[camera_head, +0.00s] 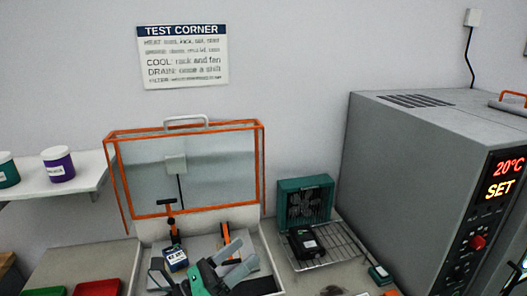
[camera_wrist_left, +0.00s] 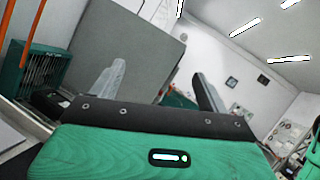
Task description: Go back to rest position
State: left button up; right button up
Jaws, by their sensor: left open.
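My left gripper (camera_head: 247,258) is at the bottom middle of the head view, over the front of an open case with an orange-framed clear lid (camera_head: 262,165). Its two grey fingers are apart with nothing visible between them. In the left wrist view, the fingers of my left gripper (camera_wrist_left: 157,86) are spread, with a grey cabinet behind them. My right gripper does not show in either view.
A dark blue labelled block (camera_head: 176,260) and an orange clamp (camera_head: 226,238) are in the case. A green fan (camera_head: 305,201) stands behind a wire rack (camera_head: 345,246) holding a black module (camera_head: 303,242). A grey oven (camera_head: 425,165) reads 20°C, SET. Red tray (camera_head: 98,288) lies lower left.

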pick_arm(q)
jog(key=s+a+f+n+t+y, duration=0.1)
jog(key=a+f+n+y, duration=0.4)
jog(key=n, duration=0.5)
jog(key=a+f+n+t+y, duration=0.25)
jog(key=a+n+y, duration=0.35)
jog(key=n+y, duration=0.3)
jog(key=s+a+f+n+t+y, duration=0.1)
jog(key=a+f+n+y, duration=0.4)
jog(key=n, duration=0.6)
jog(key=s+a+f+n+g, duration=0.1)
jog(key=s+f+n+g, duration=0.4)
jog(key=s+f+g, duration=0.45)
jog(key=s+a+f+n+g, duration=0.1)
jog(key=s+f+n+g, duration=0.5)
jog(key=s, duration=0.7)
notch_tip(320, 180, down, 32)
jog(key=m, duration=0.1)
jog(key=s+a+f, duration=0.3)
jog(key=s+f, duration=1.6)
jog(key=shift+s+f+g, duration=0.2)
jog(key=shift+g, duration=0.1)
